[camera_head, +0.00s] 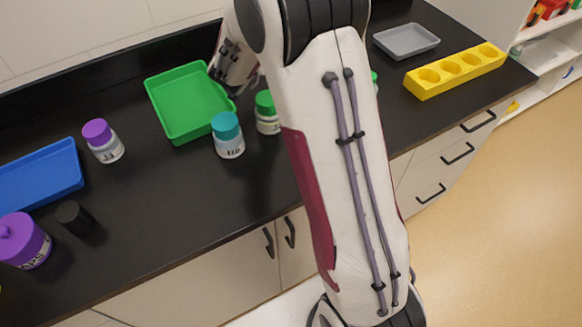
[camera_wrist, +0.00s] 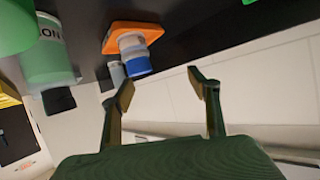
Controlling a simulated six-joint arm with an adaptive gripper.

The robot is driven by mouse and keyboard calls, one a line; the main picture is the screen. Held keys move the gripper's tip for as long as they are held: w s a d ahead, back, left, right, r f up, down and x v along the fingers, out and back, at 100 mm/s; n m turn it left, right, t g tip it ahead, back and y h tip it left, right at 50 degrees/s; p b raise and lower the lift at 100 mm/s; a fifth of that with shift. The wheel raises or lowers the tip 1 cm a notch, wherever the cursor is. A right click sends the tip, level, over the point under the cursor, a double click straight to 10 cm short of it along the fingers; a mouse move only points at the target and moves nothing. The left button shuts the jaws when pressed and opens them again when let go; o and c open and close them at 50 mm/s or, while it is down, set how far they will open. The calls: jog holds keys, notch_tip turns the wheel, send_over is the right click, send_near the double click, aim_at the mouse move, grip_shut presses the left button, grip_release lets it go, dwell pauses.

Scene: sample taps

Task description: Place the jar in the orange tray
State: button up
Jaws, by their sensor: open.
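My gripper is open and empty in the wrist view (camera_wrist: 165,90), its two fingers apart with nothing between them. In the head view my arm hides most of it. An orange tray (camera_wrist: 118,40) shows near the top of the wrist view, tilted by the camera. A white jar with a blue band (camera_wrist: 138,62) overlaps it there; I cannot tell whether it is inside. The orange tray is not visible in the head view. In the head view stand a teal-lidded jar (camera_head: 228,136), a green-lidded jar (camera_head: 267,114) and a purple-lidded jar (camera_head: 102,141), all upright.
A green tray (camera_head: 187,101) lies beside the teal-lidded jar. A blue tray (camera_head: 38,186), a large purple jar (camera_head: 24,241) and a black cylinder (camera_head: 74,217) are left. A grey tray (camera_head: 406,41) and yellow holed block (camera_head: 455,72) are right. The front middle counter is clear.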

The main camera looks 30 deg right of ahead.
jog(key=s+a+r+n+t+y, duration=0.1)
jog(key=s+a+r+n+y, duration=0.3)
jog(key=a+r, duration=0.45)
jog(key=s+a+r+n+g+y, duration=0.1)
jog(key=s+a+r+y, duration=0.1)
jog(key=s+a, duration=0.3)
jog(key=s+a+r+n+y, duration=0.1)
jog(key=s+a+y, duration=0.1)
jog(key=s, duration=0.5)
jog(key=s+f+n+g, duration=0.1)
jog(key=s+f+g, duration=0.1)
jog(key=s, duration=1.1)
jog(key=s+d+f+g, duration=0.1)
jog(key=s+f+g, duration=0.1)
jog(key=s, duration=1.2)
jog(key=shift+s+d+n+g+h, duration=0.2)
jog(key=shift+s+n+g+h, duration=0.15)
jog(key=shift+g, duration=0.25)
